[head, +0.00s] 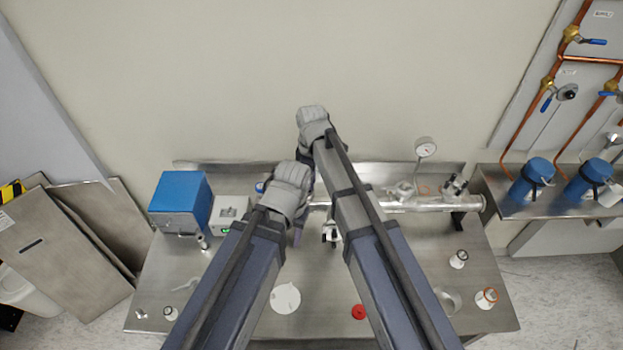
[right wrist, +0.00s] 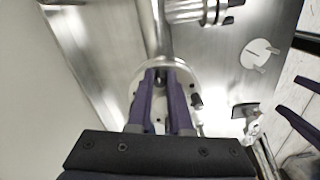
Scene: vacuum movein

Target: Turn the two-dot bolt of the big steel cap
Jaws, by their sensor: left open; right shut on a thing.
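The big steel cap (right wrist: 183,68) is a round disc on the end of a steel tube in the right wrist view. My right gripper (right wrist: 167,74) is at its face, its two purple fingers closed on a small part there, seemingly a bolt. The fingers hide that part, and I cannot see any dots. A dark bolt (right wrist: 196,100) shows at the cap's right edge. In the head view my arms hide most of the cap. My left gripper (head: 298,237) is open and empty. Its fingers also show at the right of the right wrist view, apart from the cap.
The steel tube (head: 430,204) runs right along the bench, with a round gauge (head: 425,147) above it. A blue box (head: 181,200) stands at the left. A white disc (head: 286,298), a red cap (head: 359,312) and small jars (head: 459,259) lie in front.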

